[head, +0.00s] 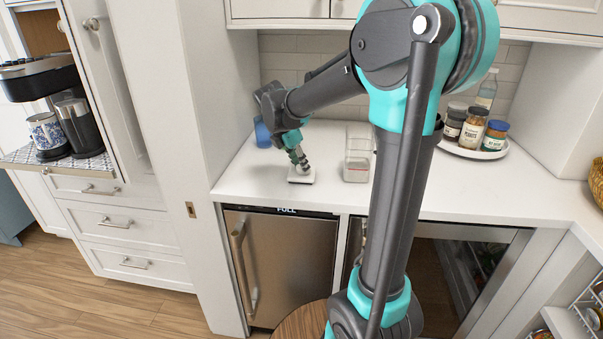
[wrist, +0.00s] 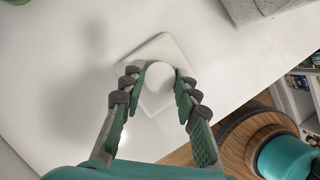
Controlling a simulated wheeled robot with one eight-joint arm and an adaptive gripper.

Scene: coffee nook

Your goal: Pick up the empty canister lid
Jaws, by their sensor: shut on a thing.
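The canister lid is white and squarish with rounded corners, and it shows low over the white counter in the head view (head: 302,178). In the wrist view the lid (wrist: 160,46) has a round white knob in its middle. My gripper (head: 299,160) points down onto the lid. In the wrist view my gripper (wrist: 159,78) has a green finger on each side of the knob and is shut on it. I cannot tell whether the lid touches the counter or is just above it. A clear, squarish canister (head: 356,168) stands to the right of the lid.
A blue object (head: 262,134) stands behind my gripper, partly hidden. A round white tray (head: 462,151) with several jars and a bottle is at the back right. The counter's front edge (head: 270,205) runs close before the lid. A coffee machine (head: 40,78) is far left.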

